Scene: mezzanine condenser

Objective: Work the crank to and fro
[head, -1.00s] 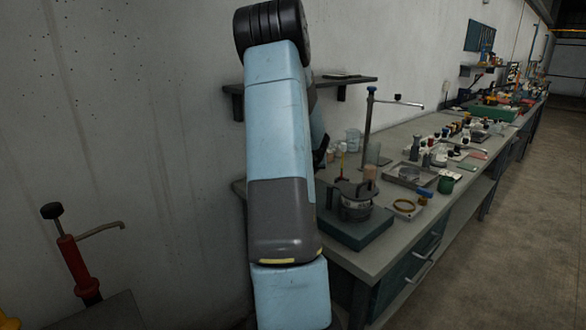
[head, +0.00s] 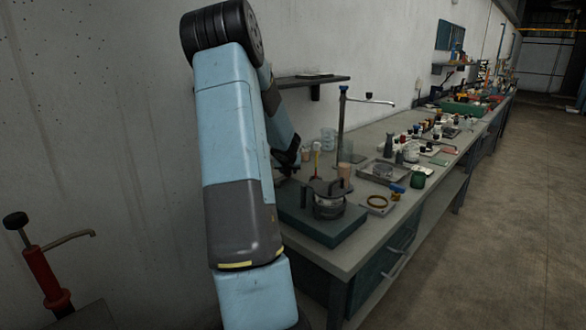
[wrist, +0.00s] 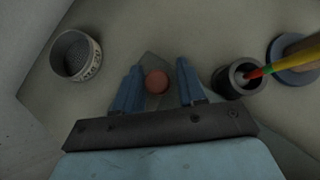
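In the wrist view the two blue fingers of my gripper (wrist: 157,88) are apart. A round reddish-brown knob (wrist: 157,81) shows between them, seen from above, with a gap on each side. I cannot tell how far below the fingertips it is, or whether it belongs to the crank. My arm hides much of the bench's near left end, and my fingers cannot be made out there.
In the wrist view a grey cup with markings (wrist: 76,56) lies left, and a dark cup (wrist: 238,79) holding a coloured stick lies right. The bench (head: 360,255) is crowded along its length. A tall stand (head: 341,120) rises behind the device. The floor (head: 500,220) at right is clear.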

